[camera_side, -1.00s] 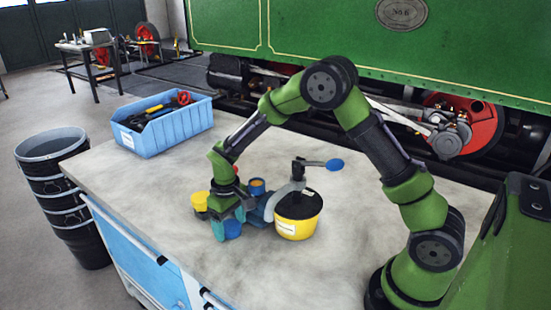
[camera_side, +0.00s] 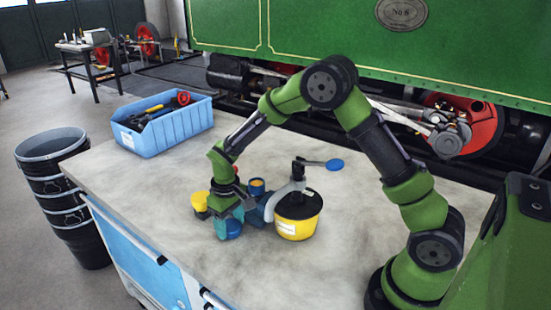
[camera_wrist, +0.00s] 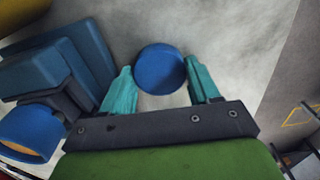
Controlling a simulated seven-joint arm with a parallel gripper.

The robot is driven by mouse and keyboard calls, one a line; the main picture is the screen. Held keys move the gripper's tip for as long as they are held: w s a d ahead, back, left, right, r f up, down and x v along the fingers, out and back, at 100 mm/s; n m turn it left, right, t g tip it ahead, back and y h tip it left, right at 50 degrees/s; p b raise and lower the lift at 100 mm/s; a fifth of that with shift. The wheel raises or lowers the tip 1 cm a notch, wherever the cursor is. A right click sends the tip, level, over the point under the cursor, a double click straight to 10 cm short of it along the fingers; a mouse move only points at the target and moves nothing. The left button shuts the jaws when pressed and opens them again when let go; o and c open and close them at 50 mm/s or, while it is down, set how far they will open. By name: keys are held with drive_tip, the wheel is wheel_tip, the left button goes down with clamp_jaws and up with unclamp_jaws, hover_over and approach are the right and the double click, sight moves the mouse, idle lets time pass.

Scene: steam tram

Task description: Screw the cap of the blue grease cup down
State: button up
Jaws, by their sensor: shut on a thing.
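The round blue cap of the grease cup (camera_wrist: 160,69) sits between the two teal fingers of my gripper (camera_wrist: 161,85) in the wrist view. My gripper (camera_side: 229,222) points down at the cap and is shut on it. In the side view the blue cap (camera_side: 234,230) is partly covered by the fingers. The cup's body below the cap is hidden. A blue block-like fixture (camera_wrist: 75,55) stands beside the cap, and an open blue cup with orange inside (camera_wrist: 28,133) is at its lower left. That open cup (camera_side: 257,185) also shows behind my gripper.
A yellow cup (camera_side: 200,201) stands left of my gripper. A yellow tub with a black lid (camera_side: 296,223) and a blue-knobbed lever (camera_side: 335,165) stands close on the right. A blue tool bin (camera_side: 170,131) is at the back left. The bench front (camera_side: 170,215) is clear.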

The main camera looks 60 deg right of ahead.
sight(230, 225)
drive_tip(key=shift+r, duration=0.25)
drive_tip(key=shift+r, duration=0.7)
drive_tip(key=shift+r, duration=0.1)
drive_tip(key=shift+r, duration=2.45)
